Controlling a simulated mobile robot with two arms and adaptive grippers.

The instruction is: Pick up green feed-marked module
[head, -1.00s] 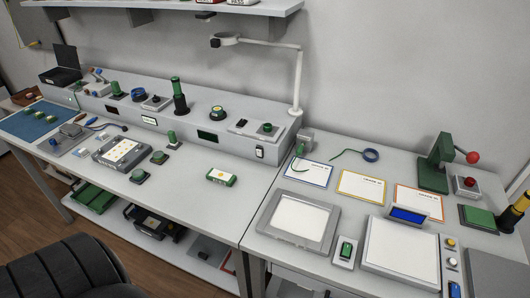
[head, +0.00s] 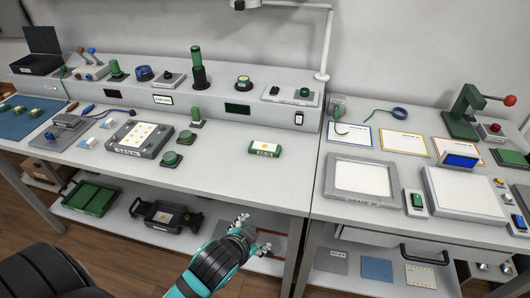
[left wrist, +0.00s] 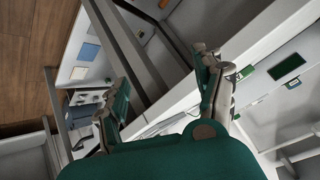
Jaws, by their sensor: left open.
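A small module (head: 264,148) with a white top, green ends and a yellow mark lies flat on the workbench near its front edge, left of the seam between the two benches. I cannot read its marking. My left gripper (head: 249,240) is open and empty in the head view, nearer to me than the bench's front edge and below the module in the picture. The spread fingers of my left gripper also show in the left wrist view (left wrist: 157,88), with nothing between them. My right gripper is not in view.
Left of the module stand a grey tray of yellow-marked pieces (head: 139,138) and green-topped buttons (head: 172,159). A raised console (head: 150,98) runs behind. A framed panel (head: 361,177) is on the right bench. The bench around the module is clear. A lower shelf (head: 118,219) holds green and black trays.

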